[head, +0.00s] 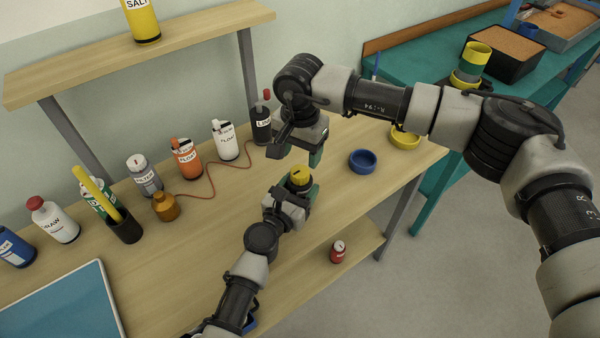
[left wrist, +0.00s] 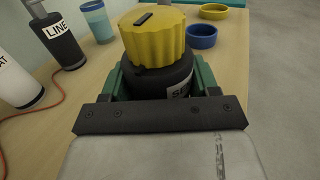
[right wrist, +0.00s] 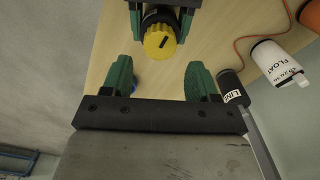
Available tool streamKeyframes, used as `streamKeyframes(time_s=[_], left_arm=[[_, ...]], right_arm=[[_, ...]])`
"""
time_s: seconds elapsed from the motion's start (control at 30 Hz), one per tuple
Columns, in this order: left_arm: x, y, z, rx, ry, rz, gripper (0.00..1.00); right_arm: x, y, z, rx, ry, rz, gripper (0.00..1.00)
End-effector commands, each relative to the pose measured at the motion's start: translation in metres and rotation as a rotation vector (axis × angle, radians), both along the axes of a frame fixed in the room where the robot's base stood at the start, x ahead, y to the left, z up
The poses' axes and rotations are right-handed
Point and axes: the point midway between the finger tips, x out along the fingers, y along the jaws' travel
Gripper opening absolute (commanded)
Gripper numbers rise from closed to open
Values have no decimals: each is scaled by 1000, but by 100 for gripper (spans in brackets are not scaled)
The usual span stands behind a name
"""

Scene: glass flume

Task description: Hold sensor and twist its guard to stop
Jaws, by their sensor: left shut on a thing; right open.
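The sensor is a black cylinder with a partly hidden white label (left wrist: 180,87), topped by a ribbed yellow guard (left wrist: 158,38) with a dark mark on its top. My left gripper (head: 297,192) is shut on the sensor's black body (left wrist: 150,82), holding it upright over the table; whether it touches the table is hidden. The yellow guard also shows in the head view (head: 299,175) and the right wrist view (right wrist: 160,41). My right gripper (right wrist: 160,80) is open and empty, above and apart from the guard.
A blue ring (head: 362,161) and a yellow ring (head: 404,137) lie on the table's right part. Several labelled bottles, including a black LINE bottle (head: 261,127), stand along the back. A thin red cord (head: 211,178) runs before them. A shelf (head: 180,45) spans above.

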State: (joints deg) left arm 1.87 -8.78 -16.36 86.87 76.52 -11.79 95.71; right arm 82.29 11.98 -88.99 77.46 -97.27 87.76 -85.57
Motion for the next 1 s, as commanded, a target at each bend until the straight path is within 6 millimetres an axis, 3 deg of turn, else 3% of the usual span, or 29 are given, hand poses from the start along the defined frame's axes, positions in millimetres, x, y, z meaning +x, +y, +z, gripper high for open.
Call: streamKeyframes(time_s=[0.2,0.23,0.43,0.77,1.0], left_arm=[[0,0,0,0,0,0,33],[0,0,0,0,0,0,62],[0,0,0,0,0,0,90],[-4,2,-1,0,1,0,90],[-40,22,-2,1,3,1,90]], right_arm=[[0,0,2,0,0,0,60],[0,0,2,0,0,0,60],[0,0,2,-1,0,0,60],[0,0,2,0,1,0,60],[0,0,2,0,1,0,60]])
